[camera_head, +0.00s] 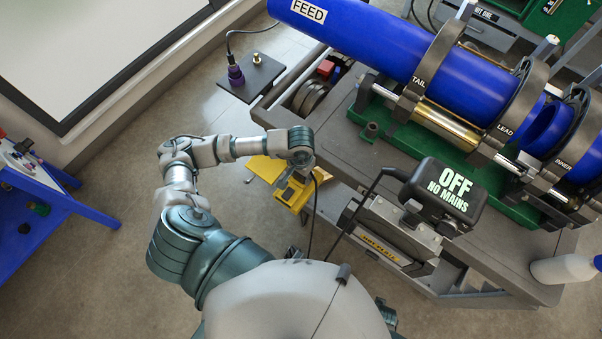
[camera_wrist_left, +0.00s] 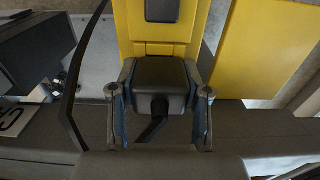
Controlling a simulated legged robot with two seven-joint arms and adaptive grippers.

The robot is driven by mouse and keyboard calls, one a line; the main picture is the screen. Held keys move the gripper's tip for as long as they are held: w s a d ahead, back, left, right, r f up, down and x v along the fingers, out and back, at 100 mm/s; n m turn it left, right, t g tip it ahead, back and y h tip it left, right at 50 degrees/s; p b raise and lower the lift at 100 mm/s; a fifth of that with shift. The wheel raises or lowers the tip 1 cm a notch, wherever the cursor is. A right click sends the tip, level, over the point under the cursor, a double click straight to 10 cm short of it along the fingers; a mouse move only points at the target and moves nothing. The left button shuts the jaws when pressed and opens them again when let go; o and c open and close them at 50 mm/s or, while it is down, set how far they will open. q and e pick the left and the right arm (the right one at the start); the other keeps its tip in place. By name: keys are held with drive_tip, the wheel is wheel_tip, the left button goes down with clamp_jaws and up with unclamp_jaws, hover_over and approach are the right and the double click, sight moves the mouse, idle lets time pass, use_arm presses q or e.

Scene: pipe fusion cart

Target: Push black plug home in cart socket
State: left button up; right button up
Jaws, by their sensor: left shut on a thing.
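In the left wrist view the black plug (camera_wrist_left: 160,75) sits between the two fingers of my left gripper (camera_wrist_left: 159,91), which is shut on it. Its black cable (camera_wrist_left: 154,131) runs from its near face down under the wrist. The plug's far edge meets a yellow housing (camera_wrist_left: 165,48), apparently the cart socket; the opening is hidden and I cannot tell how deep the plug sits. In the head view my left gripper (camera_head: 302,165) is beside the yellow housing (camera_head: 292,192) at the cart's left side, and the plug is mostly hidden. My right gripper is not in view.
A black box marked "OFF NO MAINS" (camera_head: 443,194) stands right of the gripper on the grey cart (camera_head: 385,152). A blue pipe marked "FEED" (camera_head: 375,35) lies in clamps behind. A purple connector (camera_head: 236,76) stands on a dark plate. Another dark cable hangs near the gripper.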

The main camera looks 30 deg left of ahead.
use_arm(q)
drive_tip(key=shift+s+f+b, duration=0.25)
drive_tip(key=shift+f+b, duration=0.15)
idle(0.6)
drive_tip(key=o, duration=1.2)
drive_tip(key=shift+c, duration=0.2)
drive_tip(key=shift+o, duration=0.4)
drive_tip(key=shift+w+f, duration=0.1)
drive_tip(key=shift+w, duration=0.05)
drive_tip(key=shift+w+r, duration=0.1)
drive_tip(key=shift+r, duration=0.5)
wheel_tip(320, 180, up, 11)
drive_tip(key=shift+f, duration=0.1)
